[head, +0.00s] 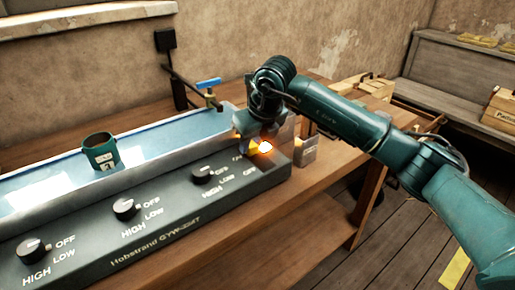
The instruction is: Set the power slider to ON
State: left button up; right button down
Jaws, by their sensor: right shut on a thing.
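The dark control panel (150,235) runs along the front of the bench. Its right end carries small white lettering, partly blocked by my gripper and hard to read. My right gripper (254,146) comes in from the right and points down at this end. It is shut on the power slider, whose knob is mostly hidden by the fingers. I cannot tell the slider's exact position. An orange-white light (266,147) glows right beside the fingertips. My left gripper is not in view.
Three black knobs (125,208) with OFF, LOW and HIGH marks sit along the panel. A blue-handled valve (209,85) rises behind my gripper. A small grey box (307,152) stands right of the panel.

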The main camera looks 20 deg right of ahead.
jog(key=shift+w+a, duration=0.1)
jog(key=shift+w, duration=0.2)
jog(key=shift+r, duration=0.15)
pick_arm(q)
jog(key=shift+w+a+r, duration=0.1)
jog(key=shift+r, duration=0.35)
pick_arm(e)
jog(key=c, duration=1.1)
grip_release()
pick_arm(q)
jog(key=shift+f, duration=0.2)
pick_arm(e)
jog(key=v, duration=1.3)
